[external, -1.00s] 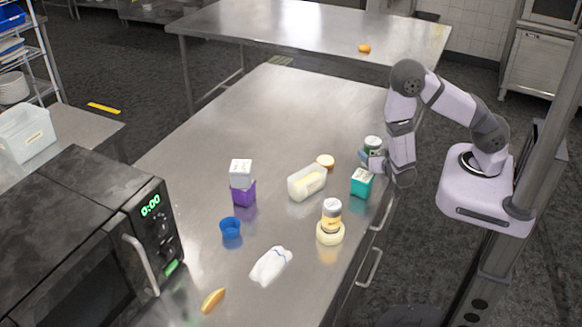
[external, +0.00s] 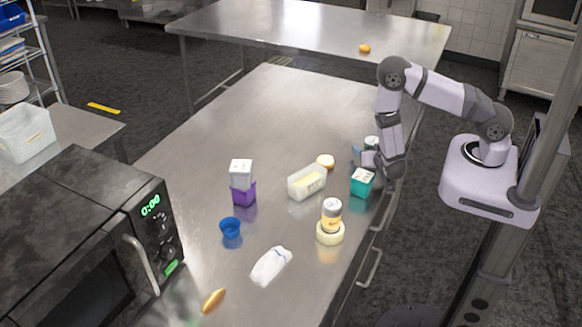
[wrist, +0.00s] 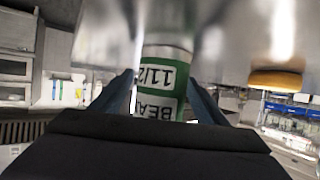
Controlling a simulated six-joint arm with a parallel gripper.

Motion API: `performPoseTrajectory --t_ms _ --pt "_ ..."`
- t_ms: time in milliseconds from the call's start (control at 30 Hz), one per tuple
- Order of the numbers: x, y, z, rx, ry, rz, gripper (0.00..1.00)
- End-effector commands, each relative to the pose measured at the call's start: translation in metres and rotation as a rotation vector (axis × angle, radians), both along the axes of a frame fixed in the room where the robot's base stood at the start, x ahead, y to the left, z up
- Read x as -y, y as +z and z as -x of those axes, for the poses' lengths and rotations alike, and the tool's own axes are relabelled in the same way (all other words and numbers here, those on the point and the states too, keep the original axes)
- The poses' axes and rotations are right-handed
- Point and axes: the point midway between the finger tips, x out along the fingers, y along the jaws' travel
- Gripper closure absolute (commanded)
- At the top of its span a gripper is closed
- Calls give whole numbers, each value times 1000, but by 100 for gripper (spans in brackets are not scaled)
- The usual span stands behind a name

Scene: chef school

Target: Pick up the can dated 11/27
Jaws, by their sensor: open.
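The can with a green-and-white label (wrist: 163,85) stands upright straight ahead in the wrist view, between my two fingers. Its label is upside down in that view and reads "11/2" and "BEA"; the rest is cut off. In the external view the same can (external: 371,142) shows only its top, behind my gripper. My gripper (wrist: 162,100) is open, with one blue finger on each side of the can. I cannot tell whether either finger touches it. In the external view my gripper (external: 362,156) is low over the table's right edge.
A teal box (external: 362,183) stands close in front of my gripper. A purple box (external: 243,194) holds up a grey one. The table's far part is clear.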

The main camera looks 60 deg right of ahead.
Motion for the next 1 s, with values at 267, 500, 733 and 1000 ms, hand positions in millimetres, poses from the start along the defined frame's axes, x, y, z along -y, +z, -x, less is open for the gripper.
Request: performPoseTrajectory --t_ms 267,500,733,1000 --pt "4 -2 -3 0 0 0 32" --pt "4 -2 -3 0 1 0 73" --pt "4 -2 -3 2 1 1 86" --pt "4 2 -3 2 1 1 86"
